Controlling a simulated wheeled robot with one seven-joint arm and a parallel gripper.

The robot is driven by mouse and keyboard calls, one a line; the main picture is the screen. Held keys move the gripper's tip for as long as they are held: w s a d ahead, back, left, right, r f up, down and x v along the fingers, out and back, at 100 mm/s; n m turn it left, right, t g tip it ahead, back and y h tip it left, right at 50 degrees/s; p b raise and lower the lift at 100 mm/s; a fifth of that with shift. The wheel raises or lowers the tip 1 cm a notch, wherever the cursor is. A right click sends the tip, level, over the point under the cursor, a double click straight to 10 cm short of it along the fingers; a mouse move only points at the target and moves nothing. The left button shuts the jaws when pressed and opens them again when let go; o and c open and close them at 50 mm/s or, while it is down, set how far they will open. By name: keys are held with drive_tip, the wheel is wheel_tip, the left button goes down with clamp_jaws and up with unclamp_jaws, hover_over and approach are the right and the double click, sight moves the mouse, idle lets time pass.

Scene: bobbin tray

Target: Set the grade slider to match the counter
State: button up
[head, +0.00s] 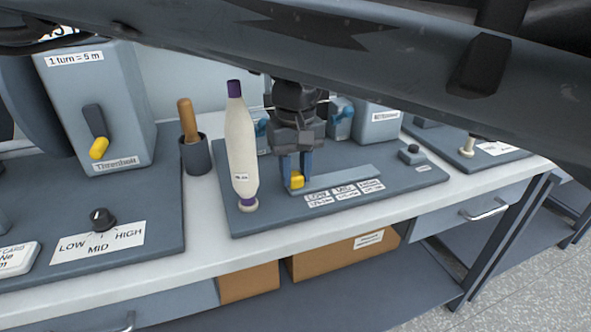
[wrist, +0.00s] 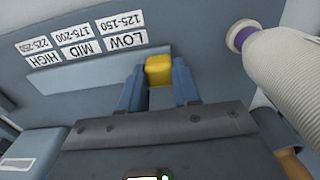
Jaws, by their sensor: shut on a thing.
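The grade slider's yellow knob (head: 297,180) sits at the left end of its grey track (head: 345,177), by the LOW label (head: 318,198). My gripper (head: 297,172) points down with its blue fingers on either side of the knob, shut on it. In the wrist view the yellow knob (wrist: 158,70) is between the fingertips, nearest the LOW 125-150 label (wrist: 126,41). The MID 175-200 label (wrist: 86,49) and HIGH 225-250 label (wrist: 43,57) lie farther along. No counter reading is legible in either view.
A tall white bobbin (head: 241,150) with purple ends stands just left of my gripper. A wooden-handled tool (head: 187,120) stands in a dark cup (head: 196,155) behind it. A grey box with a yellow-tipped crank (head: 98,140) and a LOW-MID-HIGH dial (head: 101,219) are at left.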

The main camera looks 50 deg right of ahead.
sight(361, 171)
clamp_jaws()
drive_tip(key=shift+d, duration=0.1)
drive_tip(key=s+d+p, duration=0.1)
drive_tip(key=s+d, duration=0.1)
drive_tip(key=d, duration=0.1)
drive_tip(key=s+d+p, duration=0.1)
drive_tip(key=s+d, duration=0.2)
drive_tip(key=d, duration=0.1)
drive_tip(key=s+d+p, duration=0.1)
drive_tip(key=s+d, duration=0.2)
drive_tip(key=d, duration=0.1)
drive_tip(key=shift+d+r, duration=0.1)
drive_tip(key=shift+d, duration=0.15)
drive_tip(key=shift+s+d+p, duration=0.3)
drive_tip(key=shift+d+p, duration=0.05)
drive_tip(key=shift+d, duration=0.2)
drive_tip(key=o, duration=0.7)
unclamp_jaws()
